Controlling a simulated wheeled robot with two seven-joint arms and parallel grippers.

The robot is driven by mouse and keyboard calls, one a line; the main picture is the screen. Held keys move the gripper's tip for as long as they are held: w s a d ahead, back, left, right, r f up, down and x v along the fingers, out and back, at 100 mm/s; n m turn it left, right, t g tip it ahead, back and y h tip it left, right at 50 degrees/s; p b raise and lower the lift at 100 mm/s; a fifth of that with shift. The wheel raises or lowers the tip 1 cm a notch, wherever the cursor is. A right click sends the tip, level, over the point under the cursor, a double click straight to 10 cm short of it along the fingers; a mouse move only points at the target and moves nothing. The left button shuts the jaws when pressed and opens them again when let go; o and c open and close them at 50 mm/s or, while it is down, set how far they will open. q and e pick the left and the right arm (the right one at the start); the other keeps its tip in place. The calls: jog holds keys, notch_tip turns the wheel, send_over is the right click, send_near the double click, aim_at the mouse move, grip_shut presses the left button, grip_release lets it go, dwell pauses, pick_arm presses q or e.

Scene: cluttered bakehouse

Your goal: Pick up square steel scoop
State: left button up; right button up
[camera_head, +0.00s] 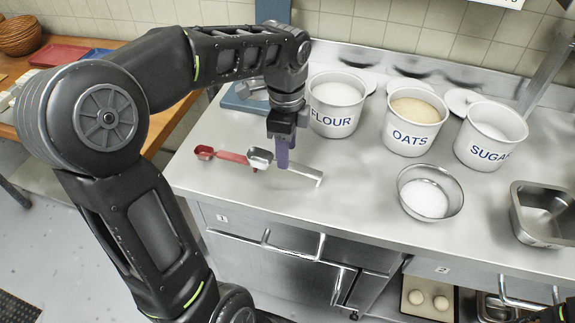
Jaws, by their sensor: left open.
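The square steel scoop (261,158) lies on the steel counter, its bowl to the left and its thin handle running right to a bent end. My left gripper (283,165) points down over the scoop's handle, just right of the bowl. It is open, and its fingers hide part of the handle. I cannot tell whether the fingers touch the handle. My right gripper does not show.
A red scoop (205,152) lies just left of the steel one. Canisters of flour (336,121), oats (410,134) and sugar (484,152) stand behind and to the right. A bowl of white powder (429,191) and a steel pan (540,228) stand at the right.

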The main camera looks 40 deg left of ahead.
pick_arm(q)
jog(key=shift+w+f+p, duration=0.1)
jog(key=shift+f+p, duration=0.4)
jog(key=shift+f, duration=2.2)
grip_shut()
